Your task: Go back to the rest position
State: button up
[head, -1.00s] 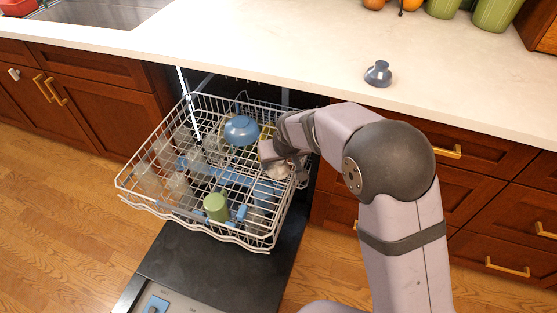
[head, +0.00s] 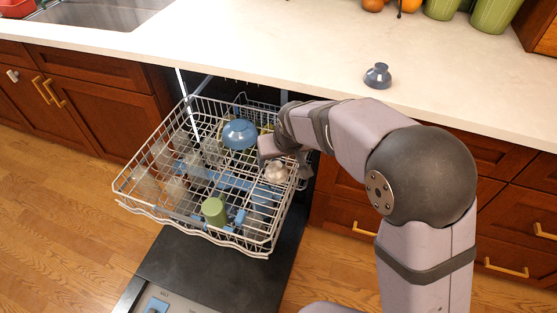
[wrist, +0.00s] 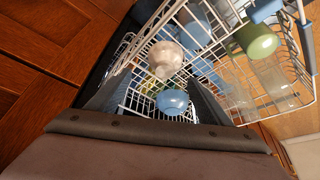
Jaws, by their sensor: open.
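My gripper (head: 280,150) is over the back right part of the dishwasher's upper rack (head: 190,235). In the wrist view its two grey fingers (wrist: 157,84) are spread apart with nothing held between them. A cream-coloured cup (head: 277,174) sits in the rack just below the gripper in the head view. It also shows in the wrist view (wrist: 165,58), beyond the fingertips and apart from them. My arm reaches in from the right, and its wrist hides part of the rack's back right corner.
The pulled-out rack also holds a blue bowl (head: 240,132), a green cup (head: 213,211) and several clear glasses. The open door (head: 205,265) lies below. The counter edge is close behind my arm; a small grey-blue object (head: 377,76) stands on the counter.

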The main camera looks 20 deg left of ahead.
jog(key=shift+v, duration=0.85)
jog(key=shift+d, duration=0.1)
jog(key=s+d+f+m+g+h, duration=0.15)
jog(key=s+d, duration=0.35)
jog(key=d, duration=0.8)
jog(key=s+d+m+g+h, duration=0.1)
jog(key=s+d+m, duration=0.25)
jog(key=d, duration=0.85)
jog(key=s+d+f+m+g, duration=0.2)
jog(key=s+d, duration=0.5)
jog(key=s, duration=0.4)
notch_tip(320, 180, up, 21)
jog(key=p, duration=2.1)
jog(key=shift+w, duration=0.5)
